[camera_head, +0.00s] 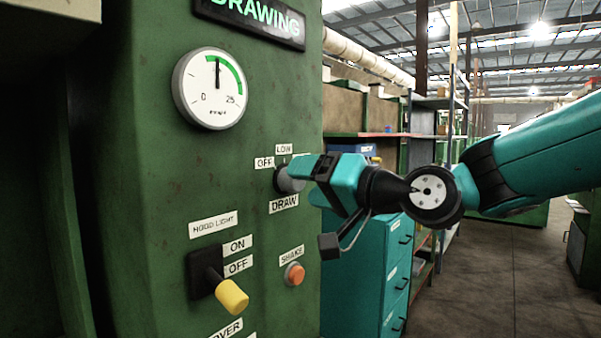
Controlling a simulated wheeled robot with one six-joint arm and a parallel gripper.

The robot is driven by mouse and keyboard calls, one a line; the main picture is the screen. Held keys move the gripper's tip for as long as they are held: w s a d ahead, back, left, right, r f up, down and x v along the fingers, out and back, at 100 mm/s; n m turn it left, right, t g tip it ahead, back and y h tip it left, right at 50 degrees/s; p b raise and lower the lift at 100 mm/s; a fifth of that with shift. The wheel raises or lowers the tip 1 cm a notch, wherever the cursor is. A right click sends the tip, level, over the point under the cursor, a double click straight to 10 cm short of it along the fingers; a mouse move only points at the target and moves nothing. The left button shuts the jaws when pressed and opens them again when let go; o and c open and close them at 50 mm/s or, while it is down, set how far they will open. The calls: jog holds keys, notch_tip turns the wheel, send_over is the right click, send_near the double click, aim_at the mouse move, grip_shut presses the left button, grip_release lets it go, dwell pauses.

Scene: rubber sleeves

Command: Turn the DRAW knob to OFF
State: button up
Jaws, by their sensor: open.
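The DRAW knob (287,181) is a dark grey knob on the front of the green machine panel. An OFF label (264,163) is at its upper left, a LOW label (284,149) above it and a DRAW label (284,204) below it. My gripper (303,181) is teal and reaches in from the right, its fingertips at the knob's right side. It is open. The fingers partly cover the knob, and I cannot tell whether they touch it. The knob's pointer direction is hidden.
A round gauge (212,88) sits above, under a lit DRAWING sign (252,18). A yellow-tipped HOOD LIGHT lever (229,294) sticks out below left. An orange SHAKE button (294,274) is below the knob. A teal drawer cabinet (352,290) stands behind my arm.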

jog(key=shift+x, duration=1.2)
jog(key=c, duration=0.9)
